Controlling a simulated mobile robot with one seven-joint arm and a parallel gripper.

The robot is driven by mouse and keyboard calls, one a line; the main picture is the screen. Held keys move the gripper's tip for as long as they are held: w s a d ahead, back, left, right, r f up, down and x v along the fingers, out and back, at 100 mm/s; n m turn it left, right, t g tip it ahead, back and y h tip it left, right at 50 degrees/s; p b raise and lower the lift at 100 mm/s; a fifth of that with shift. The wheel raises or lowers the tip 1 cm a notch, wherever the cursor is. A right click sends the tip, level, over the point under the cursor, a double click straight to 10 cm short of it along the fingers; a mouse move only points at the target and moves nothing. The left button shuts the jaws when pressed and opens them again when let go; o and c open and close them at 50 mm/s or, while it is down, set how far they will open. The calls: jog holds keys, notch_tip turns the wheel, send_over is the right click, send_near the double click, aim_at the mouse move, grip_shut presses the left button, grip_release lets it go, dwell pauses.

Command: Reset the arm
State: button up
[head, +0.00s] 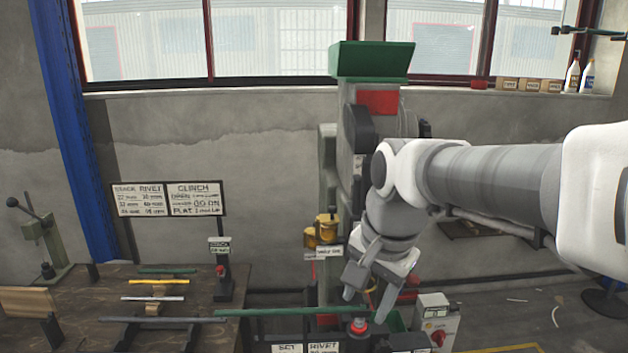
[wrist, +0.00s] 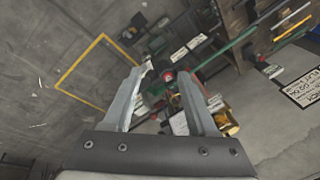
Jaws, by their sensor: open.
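My gripper (head: 367,302) hangs at the end of my arm, pointing down in front of the green rivet press (head: 371,62). Its two fingers are apart, and nothing shows between them. In the wrist view, my gripper (wrist: 170,82) is open too, with the press's lower parts beyond the fingertips. In the head view a long green bar (head: 280,312) runs level behind the fingertips. I cannot tell from these views how far the fingertips are from it.
A brown workbench (head: 85,318) at left holds several coloured bars and a small red-topped post (head: 221,286). A grey control box (head: 436,318) with a red knob stands right of my gripper. A blue column (head: 75,130) stands at left. Open floor shows at lower right.

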jog(key=s+d+f+n+t, duration=0.1)
jog(key=s+d+n, duration=0.2)
jog(key=s, duration=0.3)
jog(key=s+d+f+n+t+h, duration=0.1)
jog(key=s+d+n, duration=0.2)
jog(key=s+n, duration=0.2)
jog(key=shift+s+d+f+t, duration=0.15)
jog(key=shift+s+t, duration=0.25)
jog(key=shift+s, duration=0.25)
jog(key=shift+d, duration=0.1)
